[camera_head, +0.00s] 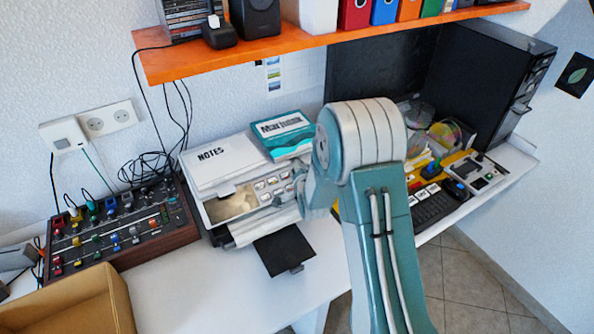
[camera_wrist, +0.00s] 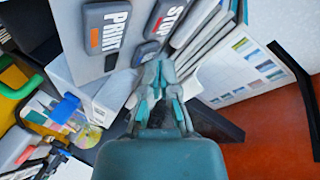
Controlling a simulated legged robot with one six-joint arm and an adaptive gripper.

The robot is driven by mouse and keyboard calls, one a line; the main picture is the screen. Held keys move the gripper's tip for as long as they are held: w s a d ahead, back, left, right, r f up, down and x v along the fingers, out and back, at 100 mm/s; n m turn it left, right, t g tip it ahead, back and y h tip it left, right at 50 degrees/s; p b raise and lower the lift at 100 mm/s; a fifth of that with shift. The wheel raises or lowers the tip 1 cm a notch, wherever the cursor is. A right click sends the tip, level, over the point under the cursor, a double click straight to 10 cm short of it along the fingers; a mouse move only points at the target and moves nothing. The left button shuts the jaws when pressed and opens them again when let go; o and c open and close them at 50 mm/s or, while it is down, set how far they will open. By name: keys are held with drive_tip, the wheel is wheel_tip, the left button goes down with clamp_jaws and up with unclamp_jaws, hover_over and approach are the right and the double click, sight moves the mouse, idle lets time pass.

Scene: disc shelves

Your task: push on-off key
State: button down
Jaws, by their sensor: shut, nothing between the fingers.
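The printer (camera_head: 222,208) stands on the white table, with several pale keys (camera_head: 273,184) on its front panel. In the wrist view I see the key marked PRINT (camera_wrist: 107,30) and the key marked STOP (camera_wrist: 170,17). A smaller dark key (camera_wrist: 146,53) lies just beyond my fingertips; its label is not readable. My gripper (camera_wrist: 160,76) is shut and empty, its tips close to the panel near this smaller key; I cannot tell whether they touch. In the head view my arm hides the gripper and part of the panel. I cannot tell which key is the on-off key.
A notes pad (camera_head: 211,160) and a teal book (camera_head: 284,137) lie on the printer. A mixer (camera_head: 118,232) stands left, a black keyboard (camera_head: 433,205) right. The orange shelf (camera_head: 300,48) hangs above. The table front is mostly clear.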

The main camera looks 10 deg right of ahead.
drive_tip(key=shift+s+d+r, duration=0.1)
drive_tip(key=shift+s+r, duration=0.2)
drive_tip(key=shift+r, duration=0.25)
wheel_tip(320, 180, up, 5)
drive_tip(key=s, duration=0.2)
drive_tip(key=shift+s+d+r, duration=0.2)
drive_tip(key=shift+s+d, duration=0.2)
drive_tip(key=shift+d, duration=0.05)
idle(0.3)
drive_tip(key=s+r+n+g, duration=0.4)
drive_tip(key=s+r+n, duration=0.2)
drive_tip(key=s+r, duration=0.65)
drive_tip(key=s+r+n+g, duration=0.3)
drive_tip(key=s+n+g, duration=0.2)
drive_tip(key=s, duration=1.7)
drive_tip(key=shift+a, duration=0.15)
drive_tip(key=shift+r, duration=0.1)
